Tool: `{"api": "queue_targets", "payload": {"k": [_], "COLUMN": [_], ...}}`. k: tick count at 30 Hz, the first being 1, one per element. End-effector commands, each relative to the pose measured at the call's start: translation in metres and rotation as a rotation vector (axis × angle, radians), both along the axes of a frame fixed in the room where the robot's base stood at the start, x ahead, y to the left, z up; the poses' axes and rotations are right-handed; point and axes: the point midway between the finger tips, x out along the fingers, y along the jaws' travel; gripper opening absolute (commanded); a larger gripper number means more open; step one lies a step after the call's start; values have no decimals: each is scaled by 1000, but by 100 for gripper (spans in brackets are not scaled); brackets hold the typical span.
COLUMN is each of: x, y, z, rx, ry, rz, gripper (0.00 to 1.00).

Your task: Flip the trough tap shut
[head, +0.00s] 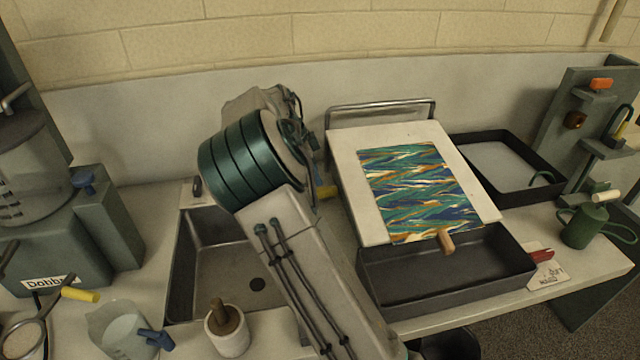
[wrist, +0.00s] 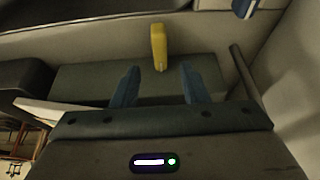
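A yellow lever (wrist: 158,45), which appears to be the trough tap's handle, stands upright just beyond my fingertips in the wrist view. In the head view a yellow piece (head: 327,191) shows beside my arm, left of the tilted board; most of it is hidden. My gripper (wrist: 158,82) is open, its two blue fingers apart and nothing between them. The lever lines up with the gap and seems apart from both fingers. My arm hides the gripper in the head view. The dark trough (head: 445,275) lies below the board.
The tilted white board (head: 350,185) bears a marbled sheet (head: 420,190). A red handle (head: 541,255) sits at the trough's right end. A grey sink (head: 215,265) is left of my arm. A jug (head: 120,325) and a white pot (head: 227,335) stand in front. A metal rail (head: 380,106) stands behind the board.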

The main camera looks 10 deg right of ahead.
Motion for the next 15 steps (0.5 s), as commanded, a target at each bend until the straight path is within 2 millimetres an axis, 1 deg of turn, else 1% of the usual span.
{"api": "queue_targets", "payload": {"k": [1, 3, 6, 10, 15], "x": [1, 1, 0, 0, 0], "y": [5, 11, 19, 25, 28], "z": [12, 26, 43, 59, 68], "rx": [1, 0, 0, 0, -1], "ry": [-4, -4, -3, -2, -1], "rz": [3, 4, 3, 2, 1], "gripper": [40, 40, 40, 40, 40]}}
